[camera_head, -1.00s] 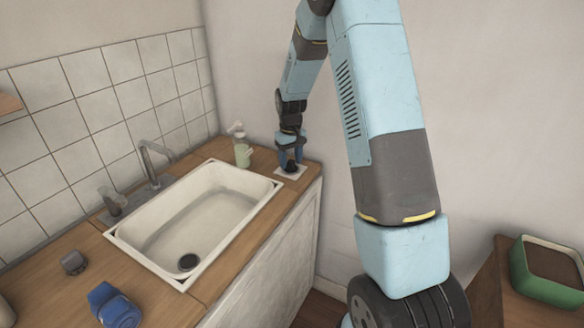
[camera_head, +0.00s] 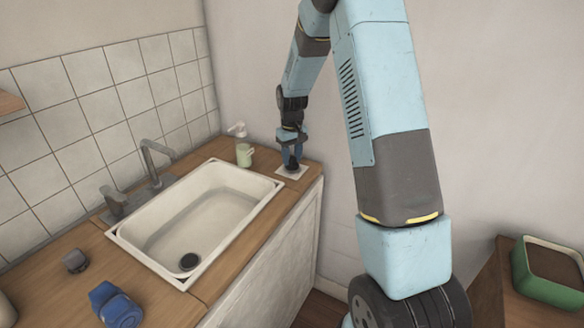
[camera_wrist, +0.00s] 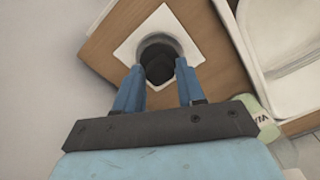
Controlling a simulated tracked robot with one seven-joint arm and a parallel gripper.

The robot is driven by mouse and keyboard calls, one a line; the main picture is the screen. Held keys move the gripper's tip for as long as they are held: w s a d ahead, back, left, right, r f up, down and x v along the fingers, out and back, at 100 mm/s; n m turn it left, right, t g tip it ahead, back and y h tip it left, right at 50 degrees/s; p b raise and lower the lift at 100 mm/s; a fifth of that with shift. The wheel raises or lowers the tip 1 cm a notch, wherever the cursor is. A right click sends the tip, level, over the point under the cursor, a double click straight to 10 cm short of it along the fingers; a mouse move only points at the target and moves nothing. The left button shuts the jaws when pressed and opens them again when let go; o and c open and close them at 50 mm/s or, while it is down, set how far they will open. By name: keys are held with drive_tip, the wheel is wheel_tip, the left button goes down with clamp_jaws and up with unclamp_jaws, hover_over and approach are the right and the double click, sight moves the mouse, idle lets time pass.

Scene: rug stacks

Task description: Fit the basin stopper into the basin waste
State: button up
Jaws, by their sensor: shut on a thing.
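The basin stopper (camera_wrist: 158,66) is a dark round piece between the blue fingers of my gripper (camera_wrist: 160,78) in the wrist view. My gripper (camera_head: 291,163) is shut on it, over a white square mat (camera_head: 291,173) at the far right end of the counter. I cannot tell whether the stopper touches the mat (camera_wrist: 128,50) or hangs just above it. The basin waste (camera_head: 189,262) is a dark round hole in the floor of the white basin (camera_head: 262,193), near its front end, well away from my gripper. Nothing covers it.
A green soap bottle (camera_head: 244,155) stands between the basin and my gripper's spot, close to the left. A tap (camera_head: 152,165) rises behind the basin. A green planter (camera_head: 545,275) stands at right.

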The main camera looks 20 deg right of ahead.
sight(292, 158)
drive_tip(key=shift+r, duration=1.95)
